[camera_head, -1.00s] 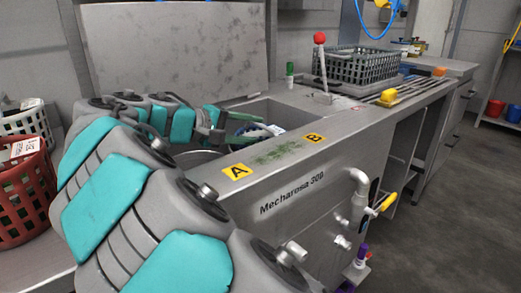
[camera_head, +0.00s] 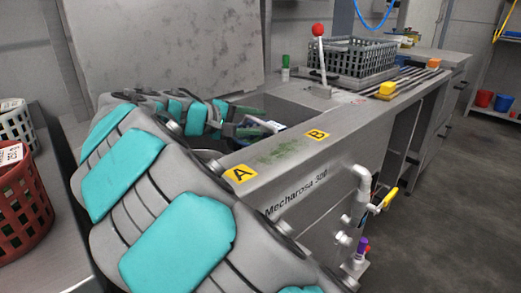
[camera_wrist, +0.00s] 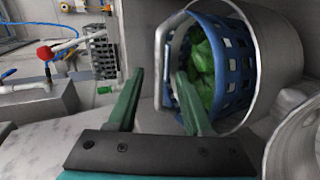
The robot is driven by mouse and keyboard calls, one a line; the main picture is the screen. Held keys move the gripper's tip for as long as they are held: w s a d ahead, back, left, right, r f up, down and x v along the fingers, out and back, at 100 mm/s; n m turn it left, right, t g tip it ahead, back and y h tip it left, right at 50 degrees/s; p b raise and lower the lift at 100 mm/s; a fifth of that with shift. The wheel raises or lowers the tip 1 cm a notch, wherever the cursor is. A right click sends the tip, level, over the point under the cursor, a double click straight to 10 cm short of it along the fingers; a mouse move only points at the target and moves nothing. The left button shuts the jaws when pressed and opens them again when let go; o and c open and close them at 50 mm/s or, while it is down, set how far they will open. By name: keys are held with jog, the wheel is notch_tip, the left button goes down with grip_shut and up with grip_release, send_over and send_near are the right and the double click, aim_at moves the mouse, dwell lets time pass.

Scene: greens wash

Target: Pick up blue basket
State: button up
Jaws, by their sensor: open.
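The blue basket (camera_wrist: 240,62) holds green leaves (camera_wrist: 201,72) and sits in a round metal drum in the wrist view. A pale handle (camera_wrist: 160,65) stands along its near side. My gripper (camera_wrist: 158,75) is open with green fingers. The handle lies between the fingertips in the picture, and the right finger overlaps the leaves and basket edge; I cannot tell whether they touch. In the head view my gripper (camera_head: 245,122) is over the sink of the washing machine, and the basket is mostly hidden behind my arm and the sink edge.
A grey crate (camera_head: 350,60) stands on the counter behind a red-knobbed lever (camera_head: 318,58). A red basket (camera_head: 22,205) and a white basket (camera_head: 18,128) stand at the left. A pipe with a yellow valve handle (camera_head: 389,198) juts from the machine's front. The right floor is clear.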

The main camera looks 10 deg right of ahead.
jog(key=shift+x, duration=1.2)
jog(key=shift+c, duration=0.2)
grip_shut()
